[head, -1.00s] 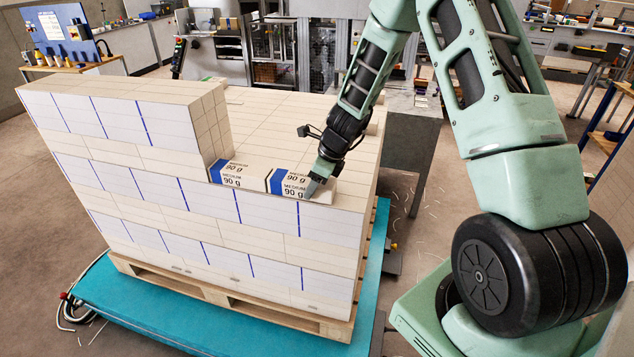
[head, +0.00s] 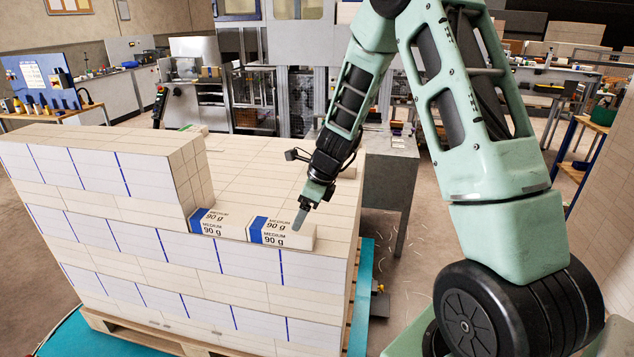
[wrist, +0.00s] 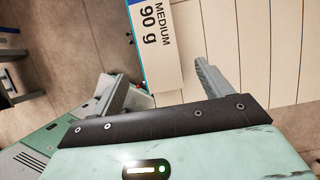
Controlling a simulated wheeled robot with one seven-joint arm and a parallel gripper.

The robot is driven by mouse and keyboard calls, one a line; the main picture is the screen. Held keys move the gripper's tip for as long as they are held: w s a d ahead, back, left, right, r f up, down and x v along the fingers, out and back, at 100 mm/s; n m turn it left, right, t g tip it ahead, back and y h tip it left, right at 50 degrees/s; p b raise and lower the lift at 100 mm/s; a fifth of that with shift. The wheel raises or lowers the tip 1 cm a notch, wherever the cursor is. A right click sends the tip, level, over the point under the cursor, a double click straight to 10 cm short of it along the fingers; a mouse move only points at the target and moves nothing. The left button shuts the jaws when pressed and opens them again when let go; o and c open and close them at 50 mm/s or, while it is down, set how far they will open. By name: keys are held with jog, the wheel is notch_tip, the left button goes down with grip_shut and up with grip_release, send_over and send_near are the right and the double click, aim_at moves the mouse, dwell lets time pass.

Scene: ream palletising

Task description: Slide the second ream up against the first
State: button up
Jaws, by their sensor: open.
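The first ream (head: 221,224), white with a blue band and "90 g" print, lies on the stack at the foot of the taller block. The second ream (head: 280,236), with the same print, lies to its right in the same row. I see no clear gap between them, but cannot tell whether they touch. My gripper (head: 299,220) is open above the second ream's right part, pointing down. In the wrist view, the second ream (wrist: 178,62) shows beyond and between the two spread fingers (wrist: 163,87). Nothing is held. The finger on the far side is partly hidden in the head view.
The taller block of reams (head: 100,165) stands left of the first ream. The stack's right edge drops to the pallet and floor. A grey cabinet (head: 385,175) stands behind right.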

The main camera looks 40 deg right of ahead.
jog(key=v, duration=1)
